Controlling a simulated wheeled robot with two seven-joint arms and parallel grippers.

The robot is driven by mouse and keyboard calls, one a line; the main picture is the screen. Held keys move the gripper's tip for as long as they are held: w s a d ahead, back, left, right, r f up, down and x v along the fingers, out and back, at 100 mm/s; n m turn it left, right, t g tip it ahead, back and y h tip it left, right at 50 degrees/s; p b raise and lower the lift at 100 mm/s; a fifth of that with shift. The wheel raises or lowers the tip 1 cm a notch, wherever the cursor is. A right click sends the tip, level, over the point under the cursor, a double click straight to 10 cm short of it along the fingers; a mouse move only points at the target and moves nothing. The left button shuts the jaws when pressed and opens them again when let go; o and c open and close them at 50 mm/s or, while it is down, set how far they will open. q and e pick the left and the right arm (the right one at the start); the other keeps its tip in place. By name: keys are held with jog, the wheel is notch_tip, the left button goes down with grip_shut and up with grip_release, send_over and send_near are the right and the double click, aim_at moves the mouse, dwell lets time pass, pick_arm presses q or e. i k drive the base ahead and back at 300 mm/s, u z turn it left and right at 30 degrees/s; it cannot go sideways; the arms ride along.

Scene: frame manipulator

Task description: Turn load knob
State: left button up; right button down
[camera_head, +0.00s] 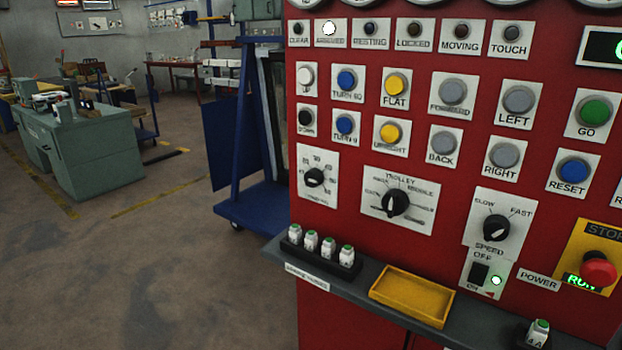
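A red control panel (345,245) fills the right half of the head view. It carries three black rotary knobs on white plates: a left knob (315,177) with small blurred markings, a middle knob (395,204) under the word TROLLEY, and a right knob (496,228) marked SPEED, SLOW and FAST. I cannot read the word LOAD clearly on any of them. The middle knob's grip stands about upright. Neither of my grippers is in view, and nothing touches the knobs.
Rows of push buttons lie above the knobs. A red stop button (598,268) is at the right. A grey ledge (375,308) juts out below, bearing a yellow tray (412,283) and several green-topped white pieces (311,240). A blue cart (250,208) stands left; floor there is open.

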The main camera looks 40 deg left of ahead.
aim_at(313, 178)
jog(key=z, duration=1.6)
jog(key=k, duration=1.05)
jog(key=u, duration=1.15)
jog(key=i, duration=0.5)
jog(key=u, duration=0.05)
